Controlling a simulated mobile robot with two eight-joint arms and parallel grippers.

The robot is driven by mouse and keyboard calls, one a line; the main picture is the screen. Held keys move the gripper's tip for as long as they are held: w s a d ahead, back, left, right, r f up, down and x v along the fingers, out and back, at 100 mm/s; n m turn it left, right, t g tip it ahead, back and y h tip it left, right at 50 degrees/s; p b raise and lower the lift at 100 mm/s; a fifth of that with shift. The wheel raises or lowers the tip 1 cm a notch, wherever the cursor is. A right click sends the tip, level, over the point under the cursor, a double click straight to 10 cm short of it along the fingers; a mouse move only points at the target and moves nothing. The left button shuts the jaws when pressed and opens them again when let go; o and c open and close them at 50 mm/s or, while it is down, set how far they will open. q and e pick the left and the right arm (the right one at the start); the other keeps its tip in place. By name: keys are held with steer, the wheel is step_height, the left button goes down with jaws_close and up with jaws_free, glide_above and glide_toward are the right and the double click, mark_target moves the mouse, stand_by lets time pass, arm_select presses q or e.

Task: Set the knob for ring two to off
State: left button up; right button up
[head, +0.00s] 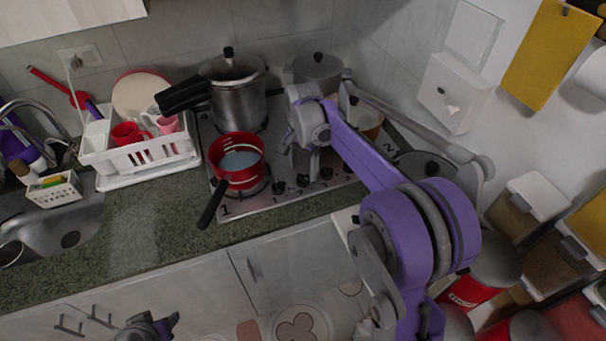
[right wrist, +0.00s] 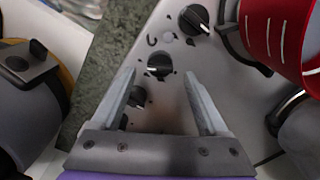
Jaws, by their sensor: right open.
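A row of black knobs runs along the front of the steel stovetop (head: 240,207). In the head view one knob (head: 279,187) stands at the left end, with others (head: 303,180) beside it. In the right wrist view one knob (right wrist: 160,65) sits just beyond and between the open fingers of my right gripper (right wrist: 158,76). Another knob (right wrist: 194,18) is farther off, and a third (right wrist: 137,97) is close to the left finger. Which knob serves ring two cannot be told. My right gripper is empty above the knobs. My left gripper (head: 148,328) shows only partly at the bottom edge.
A red pot (head: 237,178) with a black handle stands on the front left ring, marked 1. A pressure cooker (head: 236,92) and a lidded pot (head: 317,72) stand behind. A dish rack (head: 142,153) is left. The counter (head: 130,230) in front is clear.

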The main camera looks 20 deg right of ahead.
mark_target(303, 177)
steer(key=shift+f, duration=1.65)
jaws_close()
